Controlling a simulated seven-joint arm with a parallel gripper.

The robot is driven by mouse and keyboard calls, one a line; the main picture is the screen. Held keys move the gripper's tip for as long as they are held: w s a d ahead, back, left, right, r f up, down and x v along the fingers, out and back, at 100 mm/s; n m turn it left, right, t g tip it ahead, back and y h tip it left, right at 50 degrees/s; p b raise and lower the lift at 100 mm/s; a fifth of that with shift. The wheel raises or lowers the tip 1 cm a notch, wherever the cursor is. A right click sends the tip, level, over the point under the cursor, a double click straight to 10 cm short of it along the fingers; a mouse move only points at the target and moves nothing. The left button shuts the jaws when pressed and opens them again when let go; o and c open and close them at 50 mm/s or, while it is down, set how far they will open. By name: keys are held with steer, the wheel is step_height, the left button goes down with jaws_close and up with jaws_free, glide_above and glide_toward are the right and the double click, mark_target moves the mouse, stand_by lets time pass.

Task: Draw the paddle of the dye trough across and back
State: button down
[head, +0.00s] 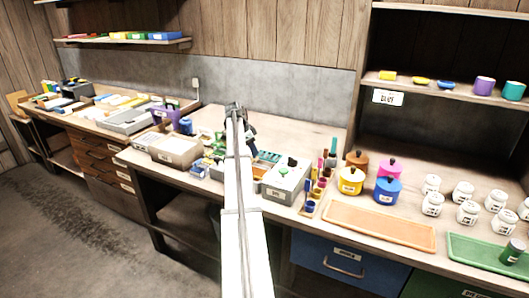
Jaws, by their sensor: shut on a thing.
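My gripper (251,137) is at the middle of the bench, at the far end of my pale arm, largely behind it. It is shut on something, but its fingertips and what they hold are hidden. I cannot pick out the dye trough or its paddle with certainty. Small green and blue items (213,163) lie just left of my arm.
A beige box (176,150) stands farther left. Right are a rack of small coloured pots (315,195), lidded pots (352,181), an orange tray (378,225), white jars (432,204) and a green tray (480,250). The bench behind my gripper (300,137) looks clear.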

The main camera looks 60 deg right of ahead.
steer(key=shift+w, duration=0.6)
steer(key=c, duration=0.9)
jaws_free()
steer(key=shift+o, duration=0.2)
steer(key=shift+r, duration=0.1)
steer(key=v, duration=1.3)
steer(key=shift+r, duration=0.3)
steer(key=shift+w+a, duration=0.1)
steer(key=shift+a, duration=0.05)
